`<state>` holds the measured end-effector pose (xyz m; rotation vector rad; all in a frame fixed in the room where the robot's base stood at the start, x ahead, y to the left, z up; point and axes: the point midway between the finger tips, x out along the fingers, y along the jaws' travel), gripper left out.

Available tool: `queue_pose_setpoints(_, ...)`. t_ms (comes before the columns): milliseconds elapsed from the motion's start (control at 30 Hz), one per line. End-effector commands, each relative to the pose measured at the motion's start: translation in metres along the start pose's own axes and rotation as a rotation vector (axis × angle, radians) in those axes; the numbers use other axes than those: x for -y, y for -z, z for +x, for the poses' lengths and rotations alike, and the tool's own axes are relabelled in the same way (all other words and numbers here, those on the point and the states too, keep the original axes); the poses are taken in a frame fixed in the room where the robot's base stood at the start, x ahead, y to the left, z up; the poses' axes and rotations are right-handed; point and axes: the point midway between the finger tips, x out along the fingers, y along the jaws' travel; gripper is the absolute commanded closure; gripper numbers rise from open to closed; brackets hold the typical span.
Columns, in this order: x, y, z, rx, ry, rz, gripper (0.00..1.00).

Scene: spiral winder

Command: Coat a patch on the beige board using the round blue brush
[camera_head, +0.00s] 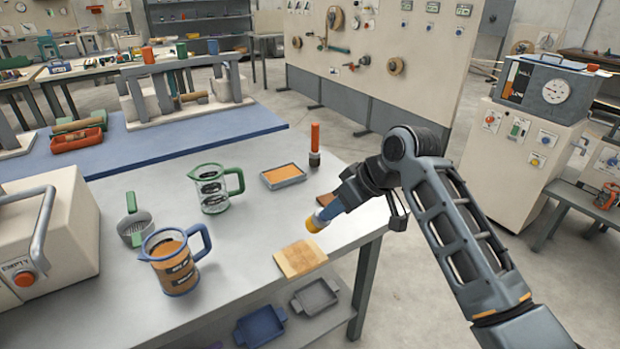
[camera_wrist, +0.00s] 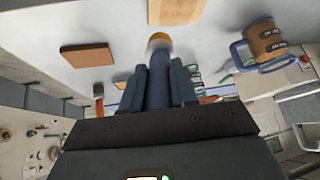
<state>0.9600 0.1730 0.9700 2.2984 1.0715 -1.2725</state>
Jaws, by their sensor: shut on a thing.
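The beige board (camera_head: 300,259) lies flat near the front edge of the grey table. It also shows at the top of the wrist view (camera_wrist: 178,10). My gripper (camera_head: 338,203) is shut on the round blue brush (camera_head: 329,211), holding it by its blue handle (camera_wrist: 158,82). The brush is tilted, with its yellow-orange tip (camera_head: 315,223) down toward the board. The tip looks just behind the board's far edge and apart from it. I cannot tell its exact height. The gripper hides part of the handle.
A tray of orange material (camera_head: 283,175) and an upright orange-handled brush (camera_head: 315,145) stand behind. A darker brown board (camera_wrist: 87,56) lies beside my gripper. A blue-handled jug (camera_head: 174,262), a green-handled jug (camera_head: 214,189) and a strainer (camera_head: 134,222) stand at left.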

Motion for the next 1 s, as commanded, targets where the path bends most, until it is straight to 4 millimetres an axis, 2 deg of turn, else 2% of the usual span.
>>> queue_pose_setpoints(33, 0.006, 0.021, -0.004, 0.001, 0.016, -0.037, 1.00)
queue_pose_setpoints(100, 0.015, 0.043, -0.010, 0.007, 0.041, -0.076, 1.00)
queue_pose_setpoints(200, 0.027, 0.065, -0.017, 0.013, 0.069, -0.118, 1.00)
queue_pose_setpoints(333, 0.035, 0.080, -0.023, 0.016, 0.088, -0.146, 1.00)
queue_pose_setpoints(533, 0.036, 0.077, -0.017, 0.018, 0.093, -0.151, 1.00)
queue_pose_setpoints(1000, 0.032, 0.054, 0.017, 0.018, 0.091, -0.150, 1.00)
